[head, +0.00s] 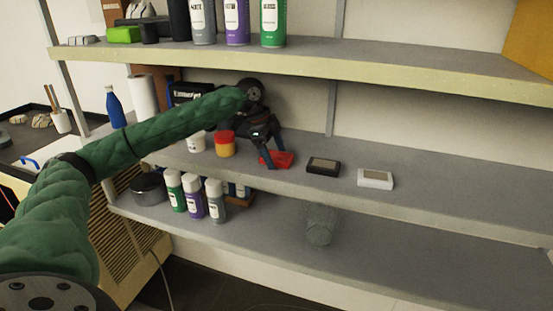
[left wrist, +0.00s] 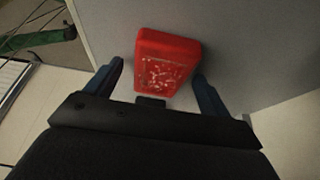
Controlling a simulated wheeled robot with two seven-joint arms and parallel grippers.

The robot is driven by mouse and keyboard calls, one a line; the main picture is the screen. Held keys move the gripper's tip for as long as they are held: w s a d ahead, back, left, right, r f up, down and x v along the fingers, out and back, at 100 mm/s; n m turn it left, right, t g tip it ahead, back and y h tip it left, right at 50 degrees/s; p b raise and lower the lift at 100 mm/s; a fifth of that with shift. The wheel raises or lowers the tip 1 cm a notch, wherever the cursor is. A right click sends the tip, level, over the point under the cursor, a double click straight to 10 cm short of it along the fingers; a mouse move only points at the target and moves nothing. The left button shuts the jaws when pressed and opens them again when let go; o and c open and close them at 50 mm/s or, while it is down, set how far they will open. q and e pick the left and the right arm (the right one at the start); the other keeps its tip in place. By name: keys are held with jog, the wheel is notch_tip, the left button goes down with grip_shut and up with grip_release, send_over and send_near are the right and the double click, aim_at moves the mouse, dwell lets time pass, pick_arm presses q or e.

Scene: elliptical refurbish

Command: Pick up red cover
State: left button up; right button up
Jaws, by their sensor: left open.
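The red cover (head: 280,158) is a small flat red piece on the middle shelf (head: 440,199), left of a black device. In the left wrist view the red cover (left wrist: 165,62) shows pale speckles on its face. My left gripper (head: 271,161) is at the red cover, pointing down. It is open, and in the left wrist view its two blue fingers (left wrist: 160,80) stand on either side of the cover's near end. I cannot tell whether the fingers touch it. My right gripper is not in view.
A black device (head: 323,167) and a white device (head: 375,179) lie to the right on the same shelf. A red and yellow jar (head: 225,144) stands close left of my gripper. The upper shelf (head: 330,66) holds spray cans. A clear glass (head: 320,225) stands below.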

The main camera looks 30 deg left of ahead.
pick_arm(q)
jog(key=shift+f, duration=0.1)
jog(key=c, duration=1.2)
